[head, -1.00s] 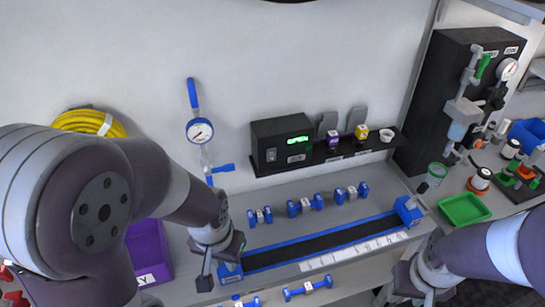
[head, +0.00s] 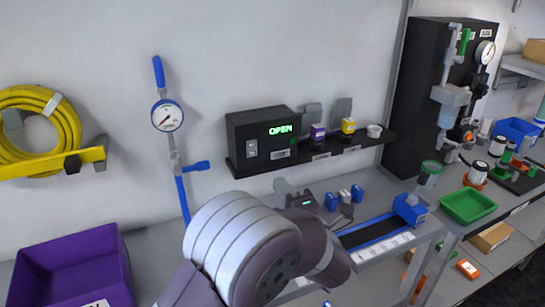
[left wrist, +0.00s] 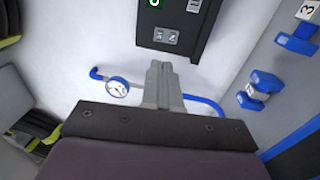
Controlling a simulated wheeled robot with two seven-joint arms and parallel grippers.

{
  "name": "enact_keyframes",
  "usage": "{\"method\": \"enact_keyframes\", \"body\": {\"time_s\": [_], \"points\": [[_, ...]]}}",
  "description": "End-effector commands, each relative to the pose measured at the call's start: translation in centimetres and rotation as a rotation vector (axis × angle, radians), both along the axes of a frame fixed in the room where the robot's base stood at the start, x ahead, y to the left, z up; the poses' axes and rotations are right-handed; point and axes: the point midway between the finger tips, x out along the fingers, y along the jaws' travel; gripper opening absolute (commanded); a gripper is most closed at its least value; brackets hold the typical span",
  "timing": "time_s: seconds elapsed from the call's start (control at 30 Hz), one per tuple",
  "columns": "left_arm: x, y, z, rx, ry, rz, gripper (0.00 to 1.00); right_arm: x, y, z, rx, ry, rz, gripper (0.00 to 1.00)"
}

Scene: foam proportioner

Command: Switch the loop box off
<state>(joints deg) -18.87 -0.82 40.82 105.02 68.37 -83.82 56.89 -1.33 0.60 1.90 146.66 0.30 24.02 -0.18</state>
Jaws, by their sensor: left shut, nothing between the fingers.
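The black box (head: 262,128) sits on a dark wall shelf and shows a green lit OPEN display (head: 280,129). I take it to be the loop box; its small label is not readable. A small grey switch plate (head: 251,149) is on the left of its front. In the left wrist view the box (left wrist: 188,28) is at the top, with the switch plate (left wrist: 167,36) near its lower edge. My left gripper (head: 282,186) is below the shelf. Its fingers (left wrist: 162,68) are shut, empty, and point toward the box, apart from the switch in the picture. My right gripper is not in view.
A gauge (head: 167,115) with blue valve handles hangs left of the box. A blue-edged conveyor (head: 375,229) and blue-ended fittings lie below. A purple bin (head: 75,268) is at lower left.

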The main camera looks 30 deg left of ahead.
Motion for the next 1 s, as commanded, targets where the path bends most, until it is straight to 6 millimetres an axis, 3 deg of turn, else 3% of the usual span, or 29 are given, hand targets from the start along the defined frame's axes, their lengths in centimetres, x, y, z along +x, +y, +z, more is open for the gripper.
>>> {"method": "enact_keyframes", "body": {"time_s": [0.43,1.0], "points": [[0.6,0.7,0.2,-0.008,-0.01,-0.002,0.0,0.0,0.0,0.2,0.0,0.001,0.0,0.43],[7.8,9.1,1.7,-0.007,-0.008,-0.003,0.0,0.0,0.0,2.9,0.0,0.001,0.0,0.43]]}}
